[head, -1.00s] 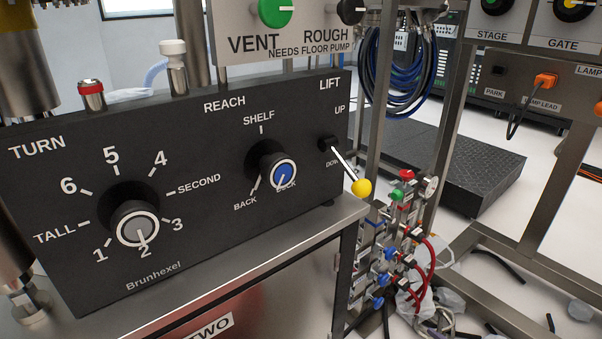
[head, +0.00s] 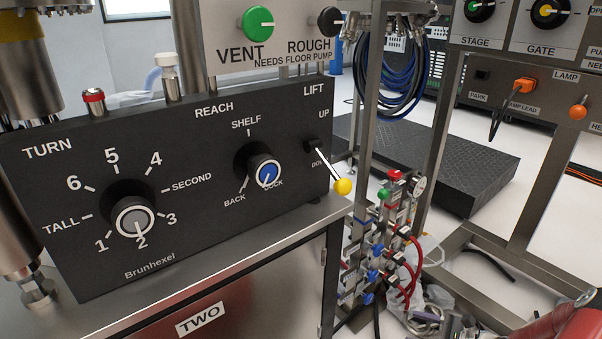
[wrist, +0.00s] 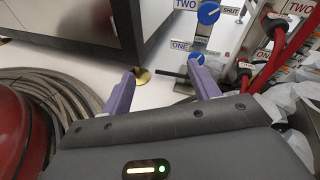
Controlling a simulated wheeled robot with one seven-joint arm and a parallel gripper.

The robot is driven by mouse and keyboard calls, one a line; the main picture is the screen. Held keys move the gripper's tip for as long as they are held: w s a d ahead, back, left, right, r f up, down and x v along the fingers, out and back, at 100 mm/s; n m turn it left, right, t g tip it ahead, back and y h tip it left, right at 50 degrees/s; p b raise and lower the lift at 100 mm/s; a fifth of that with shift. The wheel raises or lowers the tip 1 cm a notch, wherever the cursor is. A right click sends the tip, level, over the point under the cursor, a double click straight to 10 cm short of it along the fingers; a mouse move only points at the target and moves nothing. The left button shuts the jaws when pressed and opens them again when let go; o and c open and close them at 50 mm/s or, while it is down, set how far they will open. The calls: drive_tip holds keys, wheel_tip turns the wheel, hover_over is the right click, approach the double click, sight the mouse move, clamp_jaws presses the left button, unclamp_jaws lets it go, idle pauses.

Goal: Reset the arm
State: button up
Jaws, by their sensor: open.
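The black Brunhexel control box (head: 60,165) is in the head view, on a metal bench top. Its TURN knob (head: 135,220) has its white mark pointing down at 2. Its blue REACH knob (head: 264,171) has its mark pointing down, near DOCK, a label the knob partly covers. The LIFT lever (head: 328,165) with a yellow ball (head: 342,186) slants down to the right, on the DOWN side. My gripper (wrist: 164,84) shows in the wrist view with its two purple fingers apart and nothing between them. It is low, near the valve stand, and touches none of the box's controls.
The valve stand (head: 384,235) with red hoses stands right of the bench; its blue ONE valve (wrist: 197,57) is just beyond my fingers. A coiled hose (wrist: 50,92) lies on the floor at left in the wrist view. Metal frame posts stand at right in the head view.

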drive_tip(key=s+a+r+n+g+h+p, duration=0.2)
drive_tip(key=a+r+n+g, duration=0.15)
drive_tip(key=r, duration=0.45)
drive_tip(key=s+a+r+n+g+h+p, duration=0.1)
drive_tip(key=s+a+r+n+g+h, duration=0.15)
drive_tip(key=a+r+n, duration=0.45)
drive_tip(key=s+a+r+n+g+h+p, duration=0.2)
drive_tip(key=r+n, duration=0.1)
drive_tip(key=r, duration=0.7)
drive_tip(key=s+a+r+n+t+h+p, duration=0.2)
drive_tip(key=s+r+n+h, duration=0.1)
drive_tip(key=s+r, duration=0.4)
drive_tip(key=s+a+r+n+t+h+p, duration=0.2)
drive_tip(key=s+r+n, duration=0.3)
drive_tip(key=r, duration=0.6)
drive_tip(key=shift+s+t+h+p, duration=0.3)
drive_tip(key=shift+s+t+h, duration=0.45)
drive_tip(key=shift+s, duration=0.2)
